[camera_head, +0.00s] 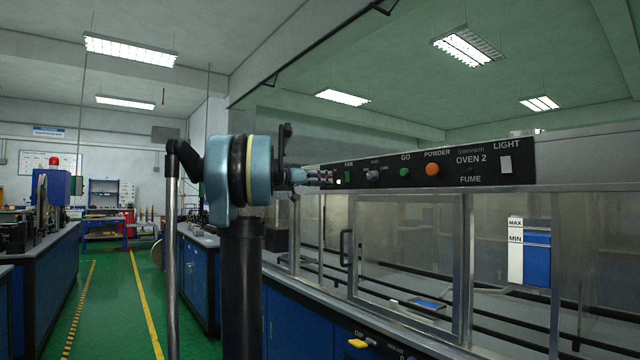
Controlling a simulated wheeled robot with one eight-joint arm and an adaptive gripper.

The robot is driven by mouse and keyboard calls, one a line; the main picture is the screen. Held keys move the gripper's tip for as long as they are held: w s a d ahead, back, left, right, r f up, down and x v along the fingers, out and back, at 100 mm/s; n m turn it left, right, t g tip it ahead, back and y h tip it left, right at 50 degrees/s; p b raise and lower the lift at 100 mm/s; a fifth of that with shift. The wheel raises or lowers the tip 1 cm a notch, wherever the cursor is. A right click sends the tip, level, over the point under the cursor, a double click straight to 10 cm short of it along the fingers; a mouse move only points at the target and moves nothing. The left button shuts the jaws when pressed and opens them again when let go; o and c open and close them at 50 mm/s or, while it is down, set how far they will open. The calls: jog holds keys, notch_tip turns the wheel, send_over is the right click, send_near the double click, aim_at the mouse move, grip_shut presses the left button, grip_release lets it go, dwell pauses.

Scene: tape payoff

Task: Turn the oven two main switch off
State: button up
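The black oven two control panel (470,180) is on the right, marked OVEN 2. Near its left end is a grey rotary knob (372,175) with labels too small to read; I cannot tell for sure that it is the main switch. Its position is also unclear. My gripper (328,178) is at the panel's left end, left of the knob and of a small green switch (348,175) labelled FAN. It covers part of the panel there. Its fingers are small and seen from the side, so I cannot tell whether they are open or touching anything.
A green button (404,172) marked GO, an orange button (432,169) marked POWDER and a white LIGHT switch (505,164) sit further right. Glazed metal-framed doors (405,256) hang below the panel. Green floor (112,300) is open at left between blue benches.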

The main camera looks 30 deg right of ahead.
grip_shut()
jog(key=shift+n, duration=0.4)
jog(key=n, duration=0.8)
jog(key=n+t, duration=0.1)
jog(key=n, duration=0.8)
jog(key=shift+s+a+f+n+h, duration=0.1)
jog(key=shift+s+f+n+h, duration=0.05)
jog(key=shift+n+h, duration=0.15)
jog(key=shift+o, duration=2.2)
grip_release()
